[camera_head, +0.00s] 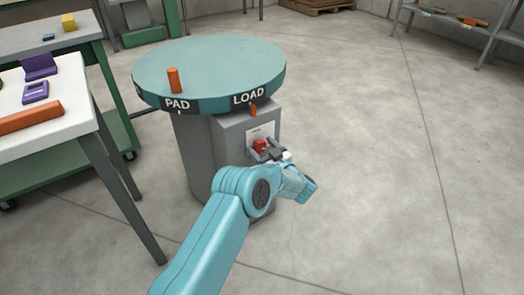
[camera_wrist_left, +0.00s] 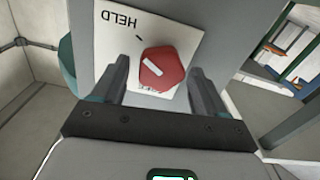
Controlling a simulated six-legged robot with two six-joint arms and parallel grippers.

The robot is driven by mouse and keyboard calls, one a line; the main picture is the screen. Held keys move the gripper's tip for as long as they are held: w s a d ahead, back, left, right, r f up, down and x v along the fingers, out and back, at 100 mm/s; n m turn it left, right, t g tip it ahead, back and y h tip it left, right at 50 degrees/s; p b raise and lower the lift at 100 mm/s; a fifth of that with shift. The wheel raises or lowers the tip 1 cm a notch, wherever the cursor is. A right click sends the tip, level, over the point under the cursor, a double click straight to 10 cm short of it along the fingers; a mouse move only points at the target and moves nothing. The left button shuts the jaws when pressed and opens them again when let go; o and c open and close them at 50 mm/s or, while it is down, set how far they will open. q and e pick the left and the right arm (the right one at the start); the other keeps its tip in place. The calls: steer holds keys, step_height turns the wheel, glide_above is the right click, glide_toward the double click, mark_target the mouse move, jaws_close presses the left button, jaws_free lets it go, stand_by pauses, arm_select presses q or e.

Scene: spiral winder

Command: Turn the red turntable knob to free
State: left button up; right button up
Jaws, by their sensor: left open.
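The red turntable knob (camera_head: 260,145) sits on a white label plate (camera_wrist_left: 113,50) on the front of the grey pedestal box. In the left wrist view the knob (camera_wrist_left: 165,72) has a white mark slanting toward the upper left. The word HELD reads upside down at the plate's upper left; another word is mostly hidden below the knob. My left gripper (camera_head: 269,152) is open at the knob, and in its wrist view one finger stands on each side of it. Whether the fingers touch it, I cannot tell. My right gripper is not in view.
The round teal turntable (camera_head: 215,60), marked PAD and LOAD, tops the pedestal (camera_head: 190,150) and carries an orange peg (camera_head: 173,80). A white-topped table (camera_head: 75,118) with purple and orange items stands at left. The floor at right is clear.

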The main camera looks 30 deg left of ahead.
arm_select(q)
steer(key=shift+a, duration=0.2)
steer(key=c, duration=1.1)
steer(key=shift+o, duration=0.2)
